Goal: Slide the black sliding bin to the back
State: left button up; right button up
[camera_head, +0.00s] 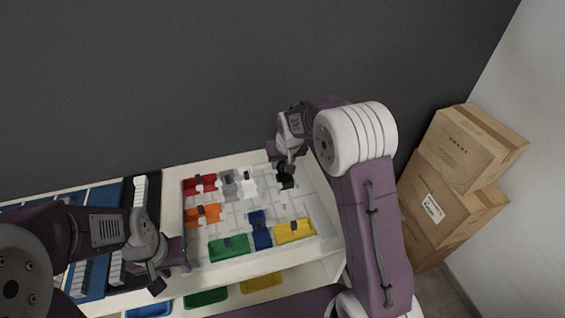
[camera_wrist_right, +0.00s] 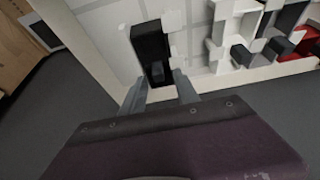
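The black sliding bin (camera_head: 286,171) sits at the right part of the white grid tray (camera_head: 312,200) and is partly hidden by my right gripper in the head view. In the right wrist view, the black bin (camera_wrist_right: 150,42) is a narrow open box with a small raised grip (camera_wrist_right: 157,72) at its near end. My right gripper (camera_wrist_right: 160,91) is open, its two fingers apart just short of that near end, with nothing held. My right gripper also shows in the head view (camera_head: 287,183). My left gripper (camera_head: 173,273) appears open and empty by the tray's front left.
Red (camera_head: 200,183), orange (camera_head: 202,215), green (camera_head: 229,247), blue (camera_head: 260,230), yellow (camera_head: 294,231) and white (camera_head: 249,183) bins stand in the tray. A lower shelf holds more bins, including a green one (camera_head: 205,297). Cardboard cartons (camera_head: 437,205) are stacked at the right.

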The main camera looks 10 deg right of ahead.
jog(key=shift+s, duration=0.15)
pick_arm(q)
jog(key=shift+f, duration=0.1)
pick_arm(e)
jog(key=v, duration=0.9)
pick_arm(q)
jog(key=shift+s, duration=0.1)
